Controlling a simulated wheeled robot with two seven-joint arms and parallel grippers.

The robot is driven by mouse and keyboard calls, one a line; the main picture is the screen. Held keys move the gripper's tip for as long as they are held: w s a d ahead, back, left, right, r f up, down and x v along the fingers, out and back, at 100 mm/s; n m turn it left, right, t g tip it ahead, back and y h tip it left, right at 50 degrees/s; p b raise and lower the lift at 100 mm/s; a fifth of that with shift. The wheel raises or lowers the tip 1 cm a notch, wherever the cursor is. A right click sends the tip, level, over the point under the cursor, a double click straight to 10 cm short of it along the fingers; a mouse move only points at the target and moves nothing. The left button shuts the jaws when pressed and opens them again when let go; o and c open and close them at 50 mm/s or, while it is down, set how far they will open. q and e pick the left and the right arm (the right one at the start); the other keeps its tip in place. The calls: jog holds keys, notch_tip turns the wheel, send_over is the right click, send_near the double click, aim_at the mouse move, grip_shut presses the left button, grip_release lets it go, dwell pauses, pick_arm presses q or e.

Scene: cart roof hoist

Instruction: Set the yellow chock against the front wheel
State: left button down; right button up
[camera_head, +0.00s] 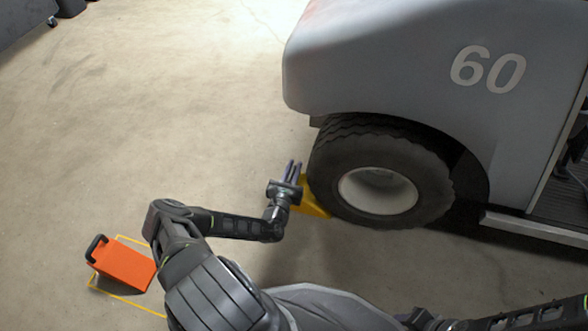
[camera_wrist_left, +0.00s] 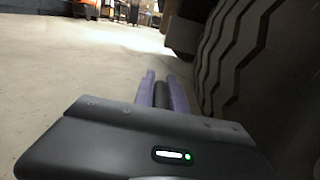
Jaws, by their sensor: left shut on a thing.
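The yellow chock (camera_head: 313,199) is on the floor side of the front wheel (camera_head: 378,185), at the tyre's lower left in the head view. It looks right up against the tyre, but I cannot tell if they touch. My left gripper (camera_head: 292,171) is over the chock's left end and hides part of it. In the left wrist view, its purple fingers (camera_wrist_left: 162,92) are closed around a dark bar, which looks like the chock's handle. The ribbed tyre (camera_wrist_left: 245,60) stands close to the right of the fingers there. My right gripper is out of view.
An orange block with a black handle (camera_head: 125,264) stands in a yellow floor outline (camera_head: 120,297) at lower left. The grey cart body marked 60 (camera_head: 430,60) overhangs the wheel. The floor (camera_head: 150,110) to the left is clear.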

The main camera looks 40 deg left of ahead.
pick_arm(q)
jog(key=c, duration=1.4)
grip_release()
jog(key=shift+f, duration=0.1)
jog(key=shift+o, duration=0.2)
jog(key=shift+s+r, duration=0.15)
jog(key=shift+r, duration=0.05)
jog(key=p+v, duration=0.5)
jog(key=v, duration=0.6)
jog(key=shift+s+d+p, duration=0.2)
jog(key=shift+s+p, duration=0.15)
